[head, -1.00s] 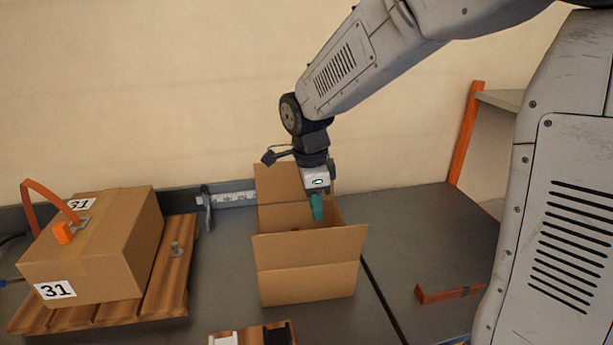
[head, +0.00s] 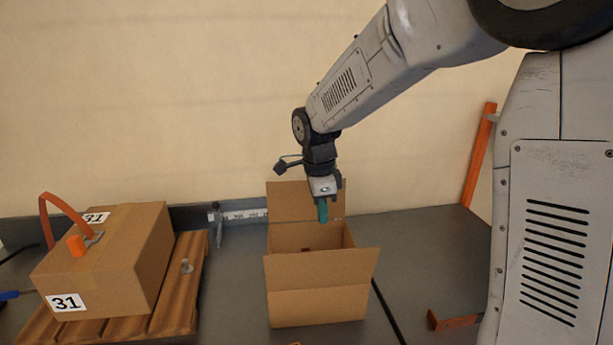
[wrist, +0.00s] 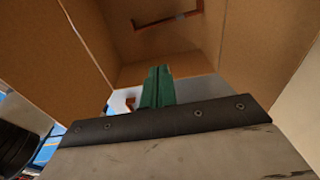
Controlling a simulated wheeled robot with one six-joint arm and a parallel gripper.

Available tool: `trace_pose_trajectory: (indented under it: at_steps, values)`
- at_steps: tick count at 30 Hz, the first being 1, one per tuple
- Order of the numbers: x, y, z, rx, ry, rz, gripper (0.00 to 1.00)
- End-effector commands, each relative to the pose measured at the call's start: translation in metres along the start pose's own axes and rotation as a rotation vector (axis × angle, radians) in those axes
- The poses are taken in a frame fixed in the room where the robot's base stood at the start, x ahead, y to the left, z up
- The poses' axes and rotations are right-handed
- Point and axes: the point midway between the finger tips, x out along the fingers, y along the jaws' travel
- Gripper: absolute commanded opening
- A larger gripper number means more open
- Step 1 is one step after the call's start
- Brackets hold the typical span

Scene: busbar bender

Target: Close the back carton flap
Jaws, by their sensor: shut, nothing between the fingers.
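The open brown carton (head: 317,307) stands on the grey bench. Its back flap (head: 290,199) stands up at the rear edge, and its front flap (head: 322,269) sticks up and leans outward. My gripper (head: 322,211) points down at the rear of the carton's opening. In the head view it overlaps the right part of the back flap; I cannot tell whether they touch. Its green fingers (wrist: 157,87) are together and empty in the wrist view, with carton walls around them. A reddish-brown piece (wrist: 168,20) lies inside the carton.
A closed carton labelled 31 (head: 108,262) with an orange strap sits on a wooden pallet (head: 186,300) at left. A metal rail with a scale (head: 243,215) runs behind. An orange bracket (head: 452,322) lies at right. The bench right of the carton is mostly clear.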

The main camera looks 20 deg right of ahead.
Motion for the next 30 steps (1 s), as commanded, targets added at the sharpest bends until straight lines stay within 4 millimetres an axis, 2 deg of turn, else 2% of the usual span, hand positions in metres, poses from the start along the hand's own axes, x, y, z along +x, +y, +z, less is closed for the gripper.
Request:
trace_pose_trajectory:
  at_steps: [1,3,9,13,16,19,24,30]
  values:
    - [-0.008,-0.025,0.000,-0.057,-0.008,-0.017,0.00]
    - [-0.020,-0.052,0.000,-0.179,-0.015,-0.037,0.00]
    - [-0.057,-0.119,-0.002,-0.602,-0.016,-0.102,0.00]
    - [-0.085,-0.153,-0.003,-0.936,0.003,-0.149,0.00]
    - [-0.105,-0.168,-0.001,-1.169,0.024,-0.178,0.00]
    - [-0.120,-0.172,-0.001,-1.350,0.044,-0.193,0.00]
    - [-0.119,-0.170,0.000,-1.512,0.053,-0.183,0.00]
    - [-0.101,-0.172,0.001,-1.535,0.053,-0.180,0.00]
